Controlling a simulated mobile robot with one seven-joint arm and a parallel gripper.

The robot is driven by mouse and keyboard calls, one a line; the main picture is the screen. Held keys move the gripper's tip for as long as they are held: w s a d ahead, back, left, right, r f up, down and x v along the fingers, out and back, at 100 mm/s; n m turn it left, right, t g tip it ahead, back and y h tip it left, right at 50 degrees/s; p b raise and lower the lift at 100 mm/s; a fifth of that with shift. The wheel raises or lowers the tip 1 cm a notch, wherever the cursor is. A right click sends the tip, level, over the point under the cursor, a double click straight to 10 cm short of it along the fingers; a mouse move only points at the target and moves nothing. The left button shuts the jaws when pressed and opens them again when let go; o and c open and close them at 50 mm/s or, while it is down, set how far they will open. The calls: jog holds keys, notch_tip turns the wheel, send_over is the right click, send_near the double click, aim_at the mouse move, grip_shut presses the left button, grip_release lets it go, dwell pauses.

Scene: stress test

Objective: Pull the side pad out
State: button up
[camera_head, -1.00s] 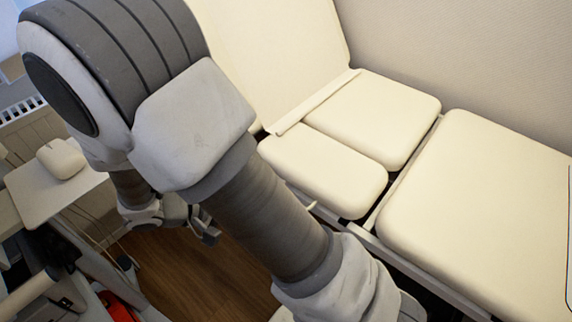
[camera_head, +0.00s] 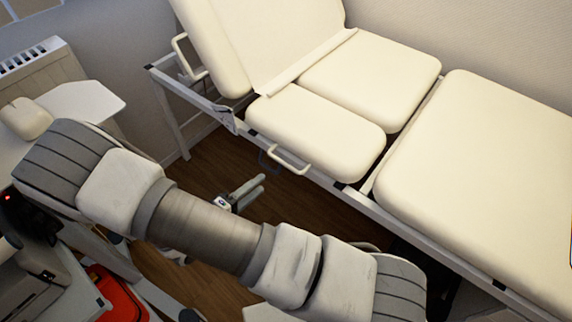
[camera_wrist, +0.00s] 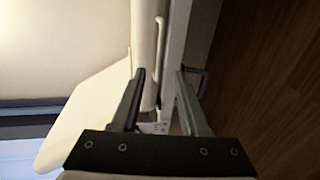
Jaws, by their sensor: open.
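The side pad (camera_head: 315,132) is a cream, rounded cushion on the near side of the couch's middle section. A white bar handle (camera_head: 288,160) sticks out from its near side, with a dark loop beside it. My gripper (camera_head: 248,190) is open and empty, in front of the couch side, left of and below the handle, and apart from it. In the wrist view my gripper (camera_wrist: 160,75) shows two spread fingers with a pale rail and cream padding beyond them. A thin white bar (camera_wrist: 160,35) shows there; I cannot tell if it is the handle.
The couch frame (camera_head: 400,222) runs along the near side, with another handle (camera_head: 183,55) by the raised backrest (camera_head: 215,45). A second pad (camera_head: 372,80) lies behind the side pad. A side table (camera_head: 85,103) stands left. Wooden floor (camera_head: 200,165) is open below my gripper.

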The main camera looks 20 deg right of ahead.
aim_at(285, 163)
jog(key=b+x, duration=0.2)
jog(key=x, duration=1)
jog(key=shift+w+d, duration=0.1)
jog(key=shift+d, duration=0.05)
grip_shut()
dwell(0.9)
